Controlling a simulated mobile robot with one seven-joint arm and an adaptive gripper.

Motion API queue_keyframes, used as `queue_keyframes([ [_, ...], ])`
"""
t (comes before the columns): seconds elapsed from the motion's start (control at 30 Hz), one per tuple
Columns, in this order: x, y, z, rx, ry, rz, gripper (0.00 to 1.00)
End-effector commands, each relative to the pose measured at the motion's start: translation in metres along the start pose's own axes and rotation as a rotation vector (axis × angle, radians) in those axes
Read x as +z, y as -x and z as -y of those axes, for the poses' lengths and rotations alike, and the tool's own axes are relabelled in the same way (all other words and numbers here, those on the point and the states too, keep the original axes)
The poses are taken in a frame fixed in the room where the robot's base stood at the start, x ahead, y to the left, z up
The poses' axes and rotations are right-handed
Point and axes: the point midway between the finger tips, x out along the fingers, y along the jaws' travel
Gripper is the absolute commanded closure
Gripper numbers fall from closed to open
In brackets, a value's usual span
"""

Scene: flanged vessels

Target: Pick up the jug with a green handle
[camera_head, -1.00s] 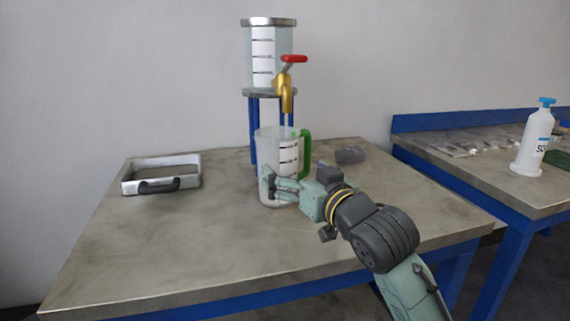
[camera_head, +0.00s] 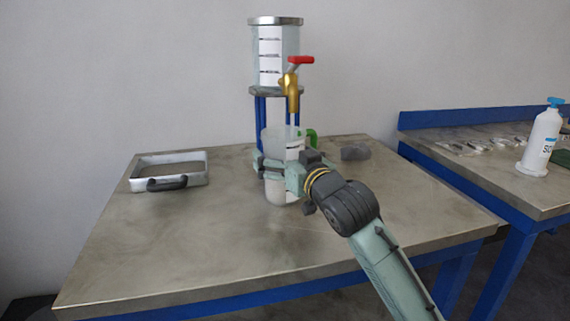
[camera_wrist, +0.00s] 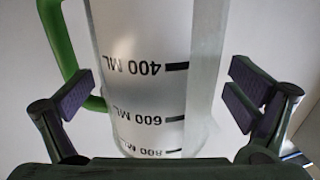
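The clear jug (camera_head: 282,193) with a green handle (camera_head: 312,138) stands upright on the table below the tap, handle at its right rear. My gripper (camera_head: 276,172) is level with its middle, in front of it, and hides part of it. In the wrist view the jug (camera_wrist: 140,90) shows upside-down 400, 600 and 800 ML marks, with the green handle (camera_wrist: 62,45) at left. My gripper (camera_wrist: 158,90) has its fingers apart on both sides of the jug. A gap shows at the right finger; the left finger is near the handle and contact cannot be told.
A clear vessel (camera_head: 273,55) with a brass tap (camera_head: 291,88) and red lever (camera_head: 300,60) stands on blue legs behind the jug. A metal tray (camera_head: 168,170) lies left, a grey piece (camera_head: 355,152) right. The table front is clear. A white bottle (camera_head: 540,140) stands on another table.

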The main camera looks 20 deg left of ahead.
Motion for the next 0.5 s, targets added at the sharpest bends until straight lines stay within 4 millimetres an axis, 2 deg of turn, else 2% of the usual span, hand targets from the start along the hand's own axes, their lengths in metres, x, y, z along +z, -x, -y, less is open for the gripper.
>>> queue_keyframes([
  [0.07, 0.0000, 0.0002, -0.0001, 0.000, 0.000, 0.000, 0.08],
  [0.5, 0.0001, 0.0003, -0.0001, 0.000, 0.000, 0.000, 0.37],
])
